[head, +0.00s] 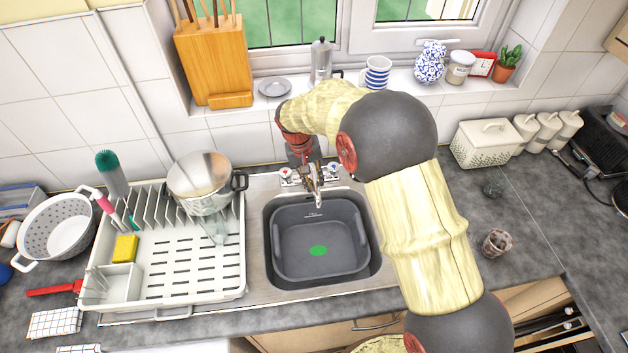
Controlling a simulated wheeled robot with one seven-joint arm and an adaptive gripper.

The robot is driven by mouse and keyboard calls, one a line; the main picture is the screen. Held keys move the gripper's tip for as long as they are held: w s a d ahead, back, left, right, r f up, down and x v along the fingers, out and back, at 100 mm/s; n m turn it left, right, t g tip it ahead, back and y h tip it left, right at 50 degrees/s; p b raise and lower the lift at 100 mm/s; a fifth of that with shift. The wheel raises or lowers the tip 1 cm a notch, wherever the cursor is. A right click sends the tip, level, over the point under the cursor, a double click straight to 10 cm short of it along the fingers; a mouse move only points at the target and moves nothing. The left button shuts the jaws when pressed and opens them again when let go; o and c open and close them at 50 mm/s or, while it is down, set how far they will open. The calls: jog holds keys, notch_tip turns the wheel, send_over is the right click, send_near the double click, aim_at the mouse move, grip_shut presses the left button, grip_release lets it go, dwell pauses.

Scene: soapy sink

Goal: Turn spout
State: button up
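The metal tap stands behind the sink, and its spout (318,197) points forward over the basin. A red-marked handle (286,175) is on the left of it and a blue-marked handle (333,171) on the right. My gripper (311,180) points down at the tap, right at the base of the spout. Its fingers overlap the tap parts in the picture. I cannot tell whether they touch the spout or how far apart they are. The back of the spout is partly hidden by the gripper.
A grey basin (283,243) with a green spot sits in the sink. A dish rack (190,262) with a steel pot (203,183) is on the left. The windowsill behind holds a moka pot (321,60) and a striped mug (376,74).

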jog(key=o, duration=0.3)
jog(key=r, duration=0.4)
jog(key=a+r, duration=0.1)
jog(key=r, duration=0.3)
jog(key=a+r, duration=0.1)
jog(key=r, duration=0.2)
jog(key=shift+s+a+r, duration=0.15)
jog(key=shift+s+r, duration=0.1)
jog(key=shift+r, duration=0.15)
